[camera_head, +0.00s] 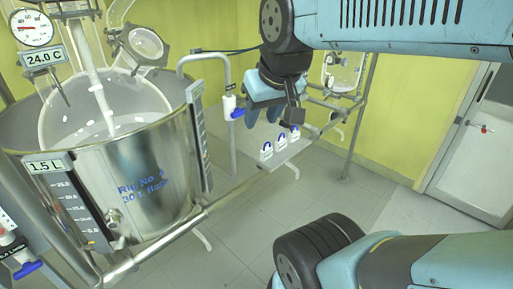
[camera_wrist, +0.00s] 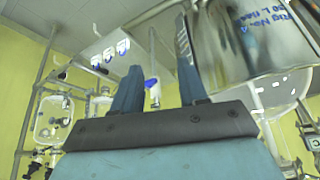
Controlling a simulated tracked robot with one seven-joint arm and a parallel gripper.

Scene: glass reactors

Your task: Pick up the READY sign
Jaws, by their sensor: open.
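I cannot make out a sign reading READY in either view. My gripper (camera_head: 264,108) hangs near the upper middle of the head view, beside the reactor. In the wrist view its two dark blue fingers (camera_wrist: 159,66) stand apart with nothing held between them. Several small white pieces with dark blue loops, like padlocks (camera_head: 281,144), sit in a row on a pale shelf (camera_head: 291,152) just below and right of the gripper. They also show in the wrist view, left of the fingers. Any lettering on them is too small to read.
A large steel and glass reactor vessel (camera_head: 125,185) fills the left, marked "Rig No. A pipe with a blue-handled valve (camera_head: 237,113) stands close to the gripper. A metal rail (camera_head: 235,190) runs past the shelf. A white door (camera_head: 470,150) is at right; the grey floor is open.

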